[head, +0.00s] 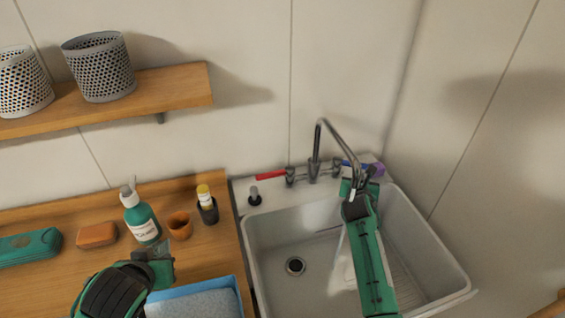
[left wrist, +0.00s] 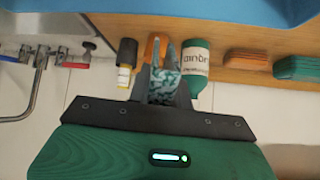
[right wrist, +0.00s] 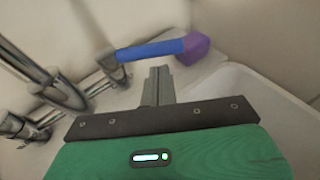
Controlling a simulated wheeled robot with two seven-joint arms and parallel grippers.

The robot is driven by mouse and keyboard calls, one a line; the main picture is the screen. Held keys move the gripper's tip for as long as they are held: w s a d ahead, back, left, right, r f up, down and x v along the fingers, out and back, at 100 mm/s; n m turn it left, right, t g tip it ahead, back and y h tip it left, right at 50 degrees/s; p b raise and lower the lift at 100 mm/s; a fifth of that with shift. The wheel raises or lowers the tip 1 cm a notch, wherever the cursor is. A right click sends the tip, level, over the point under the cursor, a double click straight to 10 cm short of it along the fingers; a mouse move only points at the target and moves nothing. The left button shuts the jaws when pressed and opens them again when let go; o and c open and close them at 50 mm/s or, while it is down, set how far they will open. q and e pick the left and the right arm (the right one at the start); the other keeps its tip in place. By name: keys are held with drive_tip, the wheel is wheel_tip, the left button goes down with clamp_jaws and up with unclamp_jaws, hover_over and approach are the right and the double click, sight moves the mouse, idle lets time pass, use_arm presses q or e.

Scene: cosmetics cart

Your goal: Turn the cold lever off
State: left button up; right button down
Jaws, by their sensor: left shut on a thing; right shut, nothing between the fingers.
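My right gripper (head: 358,184) is shut and empty beside the lever. In the right wrist view, its fingertips (right wrist: 159,72) are just below the lever; I cannot tell whether they touch it. My left gripper (head: 155,258) is over the counter, shut on a teal-and-white marbled thing (left wrist: 165,85), partly hidden by the fingers.
The red lever (head: 270,174) points left on the faucet's other side. The sink (head: 290,235) lies below. On the wooden counter stand a teal pump bottle (head: 141,216), an orange cup (head: 180,226), a dark holder (head: 208,211) and a blue-edged tray (head: 238,286). The right wall is close.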

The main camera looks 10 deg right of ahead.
use_arm(q)
drive_tip(key=shift+r, duration=0.35)
use_arm(e)
drive_tip(key=shift+w+d, duration=0.3)
drive_tip(key=shift+w, duration=0.35)
drive_tip(key=shift+w+d, duration=0.25)
drive_tip(key=shift+w, duration=0.35)
use_arm(q)
drive_tip(key=shift+r+p, duration=0.15)
drive_tip(key=shift+p, duration=0.2)
use_arm(e)
drive_tip(key=shift+w+d+r+y+p, duration=0.1)
drive_tip(key=shift+d+r+y+p, duration=0.15)
drive_tip(key=shift+p, duration=0.25)
use_arm(q)
drive_tip(key=shift+s+r, duration=0.2)
drive_tip(key=shift+r, duration=0.45)
use_arm(e)
drive_tip(key=shift+f+n, duration=0.15)
drive_tip(key=shift+n, duration=0.15)
